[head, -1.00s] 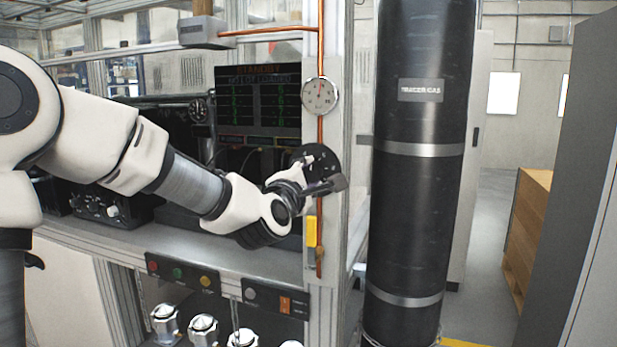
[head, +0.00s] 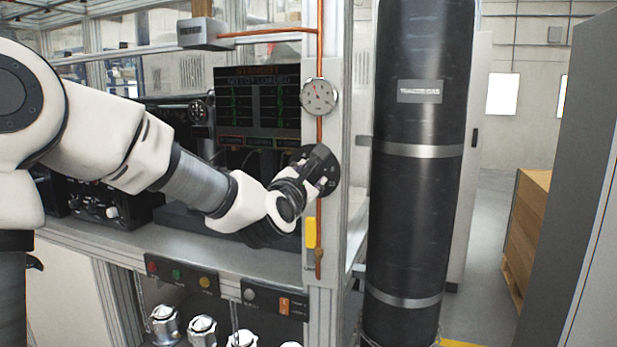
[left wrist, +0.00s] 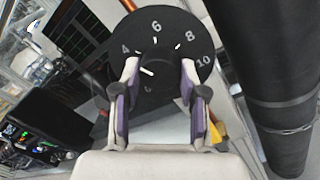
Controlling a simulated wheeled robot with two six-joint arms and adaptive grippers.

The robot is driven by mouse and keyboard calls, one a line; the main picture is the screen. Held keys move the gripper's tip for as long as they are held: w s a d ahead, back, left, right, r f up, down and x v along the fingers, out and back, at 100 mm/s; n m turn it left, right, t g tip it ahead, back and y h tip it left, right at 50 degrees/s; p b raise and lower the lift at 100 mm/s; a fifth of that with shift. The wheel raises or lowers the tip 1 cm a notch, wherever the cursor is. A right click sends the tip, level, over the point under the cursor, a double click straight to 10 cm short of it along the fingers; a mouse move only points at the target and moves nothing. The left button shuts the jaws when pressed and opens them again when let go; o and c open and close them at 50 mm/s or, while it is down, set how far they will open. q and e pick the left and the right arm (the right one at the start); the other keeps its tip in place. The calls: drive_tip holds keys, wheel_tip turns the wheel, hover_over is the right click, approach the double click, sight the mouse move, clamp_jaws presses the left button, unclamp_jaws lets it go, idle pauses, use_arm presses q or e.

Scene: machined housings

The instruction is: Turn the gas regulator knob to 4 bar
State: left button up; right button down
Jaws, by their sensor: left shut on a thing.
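The regulator has a round black dial (head: 331,184) on the rig's upright post. In the left wrist view the dial (left wrist: 204,48) shows white 4, 6, 8 and 10; a lower number is unclear. Its dark knob (left wrist: 155,62) sits at the centre between my fingertips. A white pointer mark on the knob points left and slightly up, short of the 4, on the lower-number side. My left gripper (head: 318,170) is shut on the knob, and its two fingers (left wrist: 160,70) stand either side of it. The head view hides most of the knob behind the gripper.
A white gauge (head: 320,97) on the copper pipe above has its needle leaning up and left. A yellow-handled valve (head: 311,232) hangs below the dial. A large black gas cylinder (head: 418,170) stands just right. A screen (head: 258,105) is behind my wrist.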

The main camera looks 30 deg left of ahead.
use_arm(q)
drive_tip(key=shift+f, duration=0.2)
drive_tip(key=o, duration=1.1)
drive_tip(key=shift+c, duration=0.2)
drive_tip(key=shift+o, duration=0.5)
drive_tip(key=shift+r, duration=0.15)
